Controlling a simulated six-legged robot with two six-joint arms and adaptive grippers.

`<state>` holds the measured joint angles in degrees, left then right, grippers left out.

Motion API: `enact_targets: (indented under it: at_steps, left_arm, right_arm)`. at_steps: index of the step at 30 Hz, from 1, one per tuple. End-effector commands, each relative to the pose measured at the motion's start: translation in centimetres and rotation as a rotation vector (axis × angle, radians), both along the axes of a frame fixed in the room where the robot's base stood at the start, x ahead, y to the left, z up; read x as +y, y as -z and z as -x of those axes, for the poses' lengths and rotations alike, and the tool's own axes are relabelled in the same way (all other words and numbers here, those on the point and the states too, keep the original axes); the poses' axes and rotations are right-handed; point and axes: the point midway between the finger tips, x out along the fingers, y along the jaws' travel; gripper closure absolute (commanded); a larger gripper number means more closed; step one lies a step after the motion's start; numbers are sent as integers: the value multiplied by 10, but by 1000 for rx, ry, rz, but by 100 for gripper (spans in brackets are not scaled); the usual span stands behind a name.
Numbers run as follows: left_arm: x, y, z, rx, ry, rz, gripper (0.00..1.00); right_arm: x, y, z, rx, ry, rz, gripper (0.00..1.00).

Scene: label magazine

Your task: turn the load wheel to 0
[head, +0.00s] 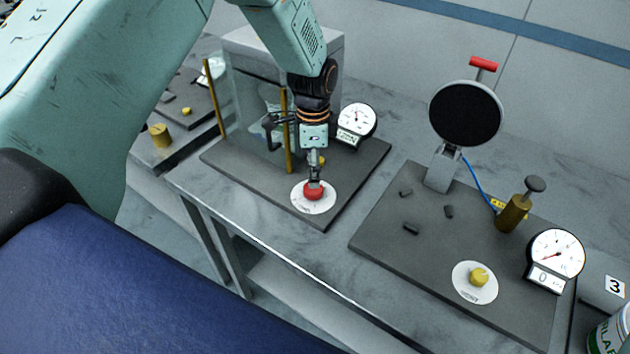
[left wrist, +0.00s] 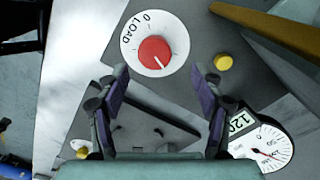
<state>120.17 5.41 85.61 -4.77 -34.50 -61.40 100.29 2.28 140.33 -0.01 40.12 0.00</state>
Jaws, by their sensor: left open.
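The load wheel is a red knob (head: 313,191) on a white round dial, on the front of the left dark plate. In the left wrist view the red knob (left wrist: 154,52) has a white line pointing down and slightly right, away from the printed 0 at the dial's top. My left gripper (head: 315,178) is at the knob from above. In the left wrist view my left gripper (left wrist: 160,70) is open, its fingertips apart on either side of the knob's line; contact cannot be told. My right gripper is not in view.
A gauge (head: 356,122) with a display stands behind the wheel; the display (left wrist: 240,121) reads about 120. A clear screen with yellow posts (head: 287,130) stands left of my gripper. The right plate (head: 400,250) holds a black disc, a yellow knob (head: 478,277) and another gauge (head: 556,254).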

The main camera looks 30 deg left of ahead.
Motion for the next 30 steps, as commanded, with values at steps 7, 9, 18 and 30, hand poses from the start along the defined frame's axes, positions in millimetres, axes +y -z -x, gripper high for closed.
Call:
enact_targets:
  at_steps: [7,9,18,30]
  left_arm:
    - [0,40,3,4,1,0,33]
    - [0,48,3,4,1,0,33]
    - [0,62,0,-1,1,0,33]
    - [0,62,-1,1,1,0,53]
  right_arm:
    - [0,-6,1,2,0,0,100]
    - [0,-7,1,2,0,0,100]
    - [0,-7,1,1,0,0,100]
    - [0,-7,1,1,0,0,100]
